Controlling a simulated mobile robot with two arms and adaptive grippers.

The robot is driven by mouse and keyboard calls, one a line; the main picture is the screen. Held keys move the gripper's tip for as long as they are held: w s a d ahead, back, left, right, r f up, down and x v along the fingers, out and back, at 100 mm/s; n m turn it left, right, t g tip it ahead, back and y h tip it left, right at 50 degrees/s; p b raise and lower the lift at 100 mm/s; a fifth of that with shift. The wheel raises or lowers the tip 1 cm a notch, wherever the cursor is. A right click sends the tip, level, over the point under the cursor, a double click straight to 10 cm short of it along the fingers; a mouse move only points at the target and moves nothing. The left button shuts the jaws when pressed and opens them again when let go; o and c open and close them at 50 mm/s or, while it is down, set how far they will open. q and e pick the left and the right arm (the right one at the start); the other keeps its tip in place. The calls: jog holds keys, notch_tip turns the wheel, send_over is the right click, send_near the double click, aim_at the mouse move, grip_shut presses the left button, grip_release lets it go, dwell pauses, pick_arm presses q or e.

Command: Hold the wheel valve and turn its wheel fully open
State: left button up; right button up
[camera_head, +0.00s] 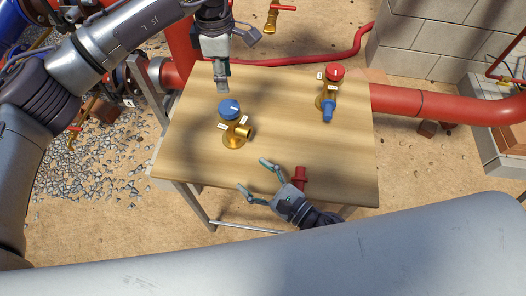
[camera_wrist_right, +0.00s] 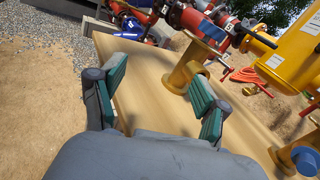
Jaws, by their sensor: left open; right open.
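A brass valve (camera_head: 235,136) with a blue wheel (camera_head: 229,108) stands upright on the left half of the wooden table. A second brass valve (camera_head: 324,98) with a red wheel (camera_head: 335,73) and a blue end piece stands at the table's back right. My left gripper (camera_head: 222,88) hangs above the table's back edge, beyond the blue wheel and apart from it; its jaws look narrow from here. My right gripper (camera_head: 254,175) is open and empty at the front edge, its fingers pointing toward the blue-wheel valve. In the right wrist view, brass parts (camera_wrist_right: 184,75) show beyond my open fingers (camera_wrist_right: 160,92).
The wooden table (camera_head: 280,135) is bare between the valves. A red fitting (camera_head: 300,178) stands right beside my right gripper. A red pipe (camera_head: 440,105) runs behind the table on the right, near a block wall (camera_head: 430,50). Gravel (camera_head: 90,165) lies to the left.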

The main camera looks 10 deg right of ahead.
aim_at(236, 125)
jog(key=w+m, duration=0.1)
jog(key=w+d+r+m+t+h, duration=0.1)
jog(key=w, duration=0.1)
jog(key=w+d+m+t+h, duration=0.1)
jog(key=w, duration=0.1)
jog(key=shift+w+d+r+m, duration=0.1)
jog(key=shift+d+r+m, duration=0.15)
jog(key=shift+m, duration=0.15)
jog(key=shift+w, duration=0.3)
jog(key=x, duration=1.3)
jog(key=shift+w, duration=0.2)
jog(key=shift+d, duration=0.1)
